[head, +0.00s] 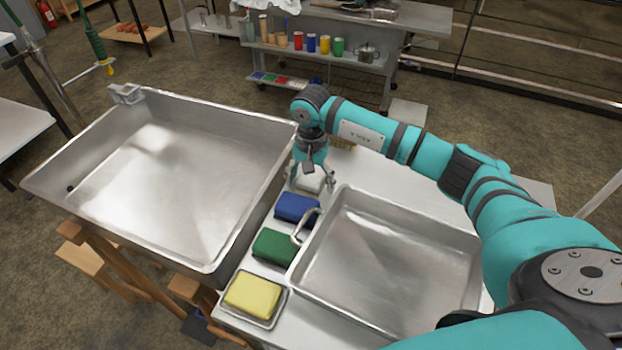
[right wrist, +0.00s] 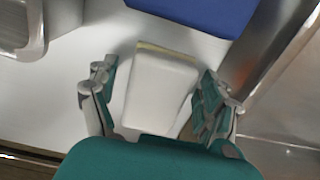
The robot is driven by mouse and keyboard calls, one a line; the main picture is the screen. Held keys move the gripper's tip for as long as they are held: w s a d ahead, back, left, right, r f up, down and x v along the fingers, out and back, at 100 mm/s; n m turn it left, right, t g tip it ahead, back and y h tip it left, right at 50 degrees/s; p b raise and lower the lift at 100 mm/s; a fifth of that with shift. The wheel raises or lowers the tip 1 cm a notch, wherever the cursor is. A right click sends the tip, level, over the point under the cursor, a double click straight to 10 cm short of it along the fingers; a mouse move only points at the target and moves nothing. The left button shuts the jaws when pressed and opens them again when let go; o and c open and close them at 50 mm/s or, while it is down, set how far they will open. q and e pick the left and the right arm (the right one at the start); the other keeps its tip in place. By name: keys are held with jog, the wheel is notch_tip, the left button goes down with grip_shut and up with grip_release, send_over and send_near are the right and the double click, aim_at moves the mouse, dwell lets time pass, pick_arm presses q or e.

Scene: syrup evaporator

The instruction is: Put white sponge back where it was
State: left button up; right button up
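The white sponge (head: 311,184) is at the far end of a row of sponges on the white table, behind the blue sponge (head: 296,208). It also shows in the right wrist view (right wrist: 160,92), with a thin yellowish edge at its far side. My right gripper (head: 312,177) points down over it. In the right wrist view, the open fingers stand on either side of the sponge, with gaps between. I cannot tell whether the sponge lies flat on the table. The blue sponge also shows in the wrist view (right wrist: 205,12). My left gripper is out of view.
A green sponge (head: 273,246) and a yellow sponge (head: 253,294) on a small tray continue the row. A large steel basin (head: 255,225) stands left, and a steel pan (head: 440,236) with a handle stands right. The row's strip between them is narrow.

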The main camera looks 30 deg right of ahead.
aim_at(312, 177)
jog(key=shift+r+p, duration=0.35)
jog(key=shift+r, duration=0.4)
notch_tip(312, 177, up, 11)
jog(key=b, duration=0.1)
jog(key=shift+d+f, duration=0.1)
